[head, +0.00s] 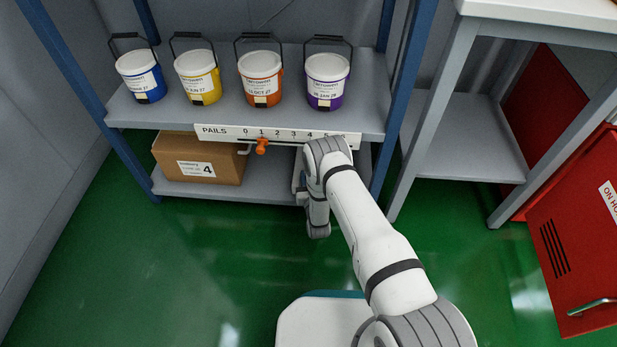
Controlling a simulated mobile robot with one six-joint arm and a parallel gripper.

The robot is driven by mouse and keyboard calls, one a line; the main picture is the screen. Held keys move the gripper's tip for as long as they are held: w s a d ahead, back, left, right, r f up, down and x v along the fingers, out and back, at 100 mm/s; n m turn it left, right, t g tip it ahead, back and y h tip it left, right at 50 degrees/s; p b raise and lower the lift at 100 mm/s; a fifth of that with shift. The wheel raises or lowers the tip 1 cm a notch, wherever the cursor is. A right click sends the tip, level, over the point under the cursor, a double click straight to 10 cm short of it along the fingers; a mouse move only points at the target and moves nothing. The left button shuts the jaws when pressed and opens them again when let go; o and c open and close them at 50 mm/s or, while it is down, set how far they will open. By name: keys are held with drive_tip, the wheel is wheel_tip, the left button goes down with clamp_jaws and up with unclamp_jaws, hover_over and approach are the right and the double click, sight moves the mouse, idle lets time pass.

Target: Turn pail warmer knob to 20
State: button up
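I see no knob or dial marked with 20, and nothing labelled as a pail warmer. An orange slider or knob (262,147) sits on a thin rail under the shelf edge, just below the 1 of a white strip (222,131) reading PAILS and numbered from 0 upward. My gripper's fingers cannot be made out.
A cardboard box (197,160) labelled 4 sits on the lower shelf (255,188). Blue posts (400,95) frame the rack. A grey table (450,130) stands to the right, with a red cabinet (580,240) beside it. The green floor (180,270) at left is clear.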

drive_tip(key=o, duration=1)
drive_tip(key=shift+c, duration=0.2)
drive_tip(key=p+v, duration=0.3)
drive_tip(key=v, duration=0.5)
